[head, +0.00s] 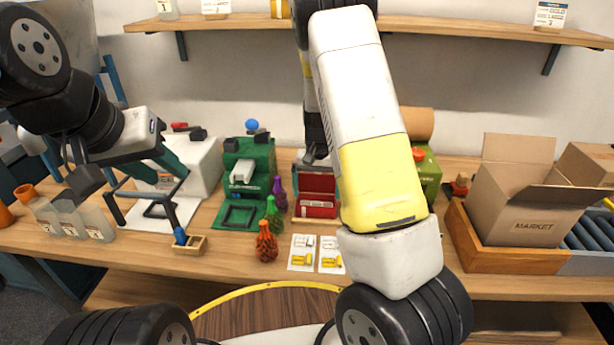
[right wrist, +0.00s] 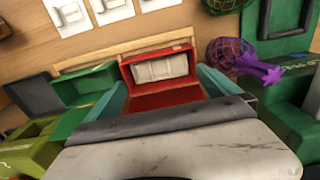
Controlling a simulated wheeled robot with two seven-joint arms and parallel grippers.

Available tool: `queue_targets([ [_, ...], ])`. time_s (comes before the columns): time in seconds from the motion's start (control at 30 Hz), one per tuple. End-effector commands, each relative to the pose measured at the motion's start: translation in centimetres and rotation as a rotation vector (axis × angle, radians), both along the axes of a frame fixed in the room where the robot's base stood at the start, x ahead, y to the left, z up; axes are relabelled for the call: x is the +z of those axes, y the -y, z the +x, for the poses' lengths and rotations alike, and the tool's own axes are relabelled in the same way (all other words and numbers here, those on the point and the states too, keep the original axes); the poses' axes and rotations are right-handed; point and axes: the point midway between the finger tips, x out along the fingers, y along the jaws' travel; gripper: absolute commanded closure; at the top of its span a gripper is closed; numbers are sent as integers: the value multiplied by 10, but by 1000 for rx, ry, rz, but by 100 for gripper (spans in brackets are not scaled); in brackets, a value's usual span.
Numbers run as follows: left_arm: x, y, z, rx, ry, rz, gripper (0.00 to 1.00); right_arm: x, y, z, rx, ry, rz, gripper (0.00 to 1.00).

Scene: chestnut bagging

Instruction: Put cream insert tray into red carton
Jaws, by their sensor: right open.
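The red carton (head: 301,211) stands open on the bench, its lid raised at the back. It also shows in the right wrist view (right wrist: 128,76). The cream insert tray (right wrist: 160,67) appears to lie inside the carton, between its red walls; it is a small pale patch in the head view (head: 318,203). My right gripper (right wrist: 165,95) is open, with one teal finger on each side of the carton's lid side. Nothing shows between its fingers and the tray. In the head view my right arm hides most of that gripper. My left gripper (head: 148,198) looks open and empty at the left, above a white mat.
Chestnut nets in red (head: 266,243), green (head: 273,214) and purple (head: 279,190) stand left of the carton. Cards (head: 303,252) lie in front. A green machine (head: 249,165) is behind left. A market box (head: 520,205) stands far right. Some bench in front is clear.

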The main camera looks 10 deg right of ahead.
Motion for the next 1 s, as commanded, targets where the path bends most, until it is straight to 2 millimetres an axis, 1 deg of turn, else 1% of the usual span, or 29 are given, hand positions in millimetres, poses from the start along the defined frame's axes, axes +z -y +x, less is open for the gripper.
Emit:
queue_targets([
  [0.27,0,0,0,0,0,0,64,3,0,0,0,1,1,0],
  [1.0,0,0,0,0,0,0,64,40,0,0,0,1,0,0],
])
